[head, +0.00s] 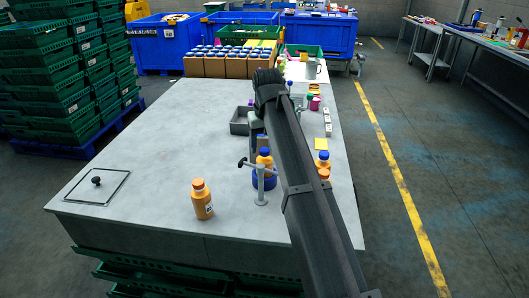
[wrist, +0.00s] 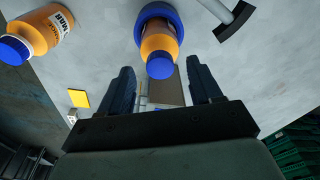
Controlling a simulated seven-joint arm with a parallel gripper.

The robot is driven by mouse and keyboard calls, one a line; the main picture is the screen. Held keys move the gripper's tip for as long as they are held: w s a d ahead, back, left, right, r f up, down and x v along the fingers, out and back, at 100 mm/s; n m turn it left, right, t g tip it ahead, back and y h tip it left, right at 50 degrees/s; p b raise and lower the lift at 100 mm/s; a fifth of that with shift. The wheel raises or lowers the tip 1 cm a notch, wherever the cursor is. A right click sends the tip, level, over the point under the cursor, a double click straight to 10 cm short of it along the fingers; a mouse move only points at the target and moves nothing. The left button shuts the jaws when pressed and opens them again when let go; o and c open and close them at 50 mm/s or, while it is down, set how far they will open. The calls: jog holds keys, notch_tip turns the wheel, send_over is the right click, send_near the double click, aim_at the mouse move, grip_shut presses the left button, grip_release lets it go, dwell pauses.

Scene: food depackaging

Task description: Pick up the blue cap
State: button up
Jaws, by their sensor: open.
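An orange bottle (head: 264,160) with a blue cap (head: 264,151) stands upright in a round blue holder (head: 264,182) on the table. In the wrist view its blue cap (wrist: 160,68) appears between the two fingers of my gripper (wrist: 160,74), which are apart and empty. Contact with the cap does not show. A second orange bottle (wrist: 50,26) with a blue cap (wrist: 15,49) is at the upper left of the wrist view. In the head view its blue cap (head: 323,155) shows right of my arm. My arm hides most of my gripper in the head view.
An orange-capped bottle (head: 202,203) stands at the front of the table (head: 150,150). A grey tray (head: 239,121) and brown boxes (head: 215,66) are farther back. The table's left side is mostly clear.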

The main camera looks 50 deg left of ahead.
aim_at(265, 150)
jog(key=shift+a+f, duration=0.1)
jog(key=shift+f, duration=0.45)
jog(key=shift+c, duration=0.2)
jog(key=c, duration=1.1)
jog(key=shift+r, duration=0.1)
notch_tip(265, 150, up, 10)
jog(key=shift+f, duration=0.1)
